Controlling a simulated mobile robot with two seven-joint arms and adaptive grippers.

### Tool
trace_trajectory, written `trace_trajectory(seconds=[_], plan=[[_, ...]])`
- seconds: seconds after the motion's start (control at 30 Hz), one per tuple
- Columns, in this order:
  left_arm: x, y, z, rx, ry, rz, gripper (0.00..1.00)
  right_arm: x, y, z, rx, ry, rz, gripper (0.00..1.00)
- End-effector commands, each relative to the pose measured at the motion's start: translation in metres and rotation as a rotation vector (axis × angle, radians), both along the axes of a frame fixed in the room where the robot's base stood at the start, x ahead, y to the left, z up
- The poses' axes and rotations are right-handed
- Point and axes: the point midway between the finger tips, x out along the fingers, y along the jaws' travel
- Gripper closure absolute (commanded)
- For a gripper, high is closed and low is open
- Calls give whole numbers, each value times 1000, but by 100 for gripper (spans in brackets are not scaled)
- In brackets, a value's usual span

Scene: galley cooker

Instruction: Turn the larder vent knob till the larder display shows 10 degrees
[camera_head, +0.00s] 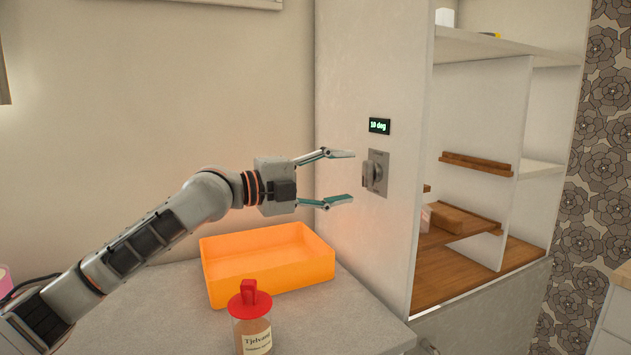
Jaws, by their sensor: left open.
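The larder (343,97) is a tall white cabinet right of centre. Its vent knob (371,176) is grey and sits on a metal plate (383,181) on the side panel. The larder display (379,126) is a small black panel above the knob, and its green text appears to read 10 deg. My left gripper (346,177) is open and empty. Its fingertips point at the knob from the left and appear to stop short of it, one higher and one lower. My right gripper is not in view.
An orange tray (270,283) stands on the grey counter (160,310) below my left gripper. A jar with a red lid (252,318) stands in front of it. The larder's open shelves (480,285) hold wooden pieces. Air around the gripper is clear.

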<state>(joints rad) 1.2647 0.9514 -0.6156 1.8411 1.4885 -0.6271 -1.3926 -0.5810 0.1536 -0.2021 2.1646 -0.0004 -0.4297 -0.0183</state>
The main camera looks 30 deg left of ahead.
Motion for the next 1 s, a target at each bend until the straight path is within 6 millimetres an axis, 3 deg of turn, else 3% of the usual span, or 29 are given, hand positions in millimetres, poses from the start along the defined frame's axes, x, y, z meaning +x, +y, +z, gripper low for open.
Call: trace_trajectory(seconds=[0.2,0.4,1.0], plan=[[-33,26,-1,3,2,1,43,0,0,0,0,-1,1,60],[-50,39,-1,1,1,0,43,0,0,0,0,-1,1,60],[-55,42,0,0,0,-2,43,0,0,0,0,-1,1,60]])
